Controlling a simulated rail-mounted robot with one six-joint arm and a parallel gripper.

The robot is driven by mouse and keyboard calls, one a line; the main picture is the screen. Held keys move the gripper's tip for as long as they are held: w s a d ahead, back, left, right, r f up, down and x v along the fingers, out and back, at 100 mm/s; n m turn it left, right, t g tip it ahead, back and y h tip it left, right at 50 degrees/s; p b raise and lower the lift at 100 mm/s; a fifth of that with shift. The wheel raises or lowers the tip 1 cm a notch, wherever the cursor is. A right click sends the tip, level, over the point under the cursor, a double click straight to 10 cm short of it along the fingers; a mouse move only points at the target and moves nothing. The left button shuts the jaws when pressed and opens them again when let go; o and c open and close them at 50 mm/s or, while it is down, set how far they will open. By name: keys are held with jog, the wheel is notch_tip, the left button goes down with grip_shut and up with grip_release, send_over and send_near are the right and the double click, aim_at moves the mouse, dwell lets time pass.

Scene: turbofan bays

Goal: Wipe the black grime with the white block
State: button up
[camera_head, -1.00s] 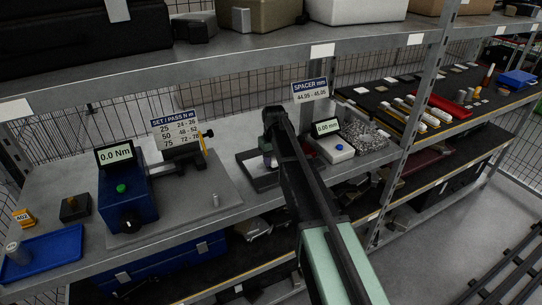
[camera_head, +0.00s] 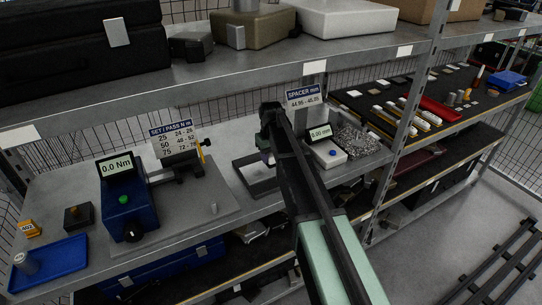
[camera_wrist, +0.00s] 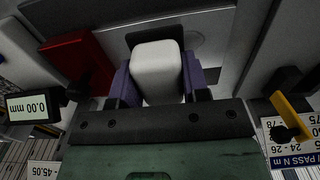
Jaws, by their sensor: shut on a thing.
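My gripper (camera_wrist: 157,85) is shut on the white block (camera_wrist: 157,68), which sits between its two purple finger pads in the wrist view. In the head view my gripper (camera_head: 267,158) points down at the dark-rimmed tray (camera_head: 245,180) on the middle shelf. The block is mostly hidden there by my arm and fingers. Beyond the block in the wrist view lies a grey surface with a faint round mark. I cannot tell whether the block touches it. No black grime can be clearly made out; my arm and the block hide part of the tray.
A blue torque tester (camera_head: 128,208) and its sign (camera_head: 175,143) stand left of the tray. A white gauge (camera_head: 328,153) reading 0.00 mm and a spacer sign (camera_head: 305,96) are to the right. A red block (camera_wrist: 77,55) shows in the wrist view. The upper shelf overhangs the tray.

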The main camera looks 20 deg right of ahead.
notch_tip(320, 180, up, 3)
jog(key=p, duration=0.3)
jog(key=shift+r, duration=0.1)
dwell(0.4)
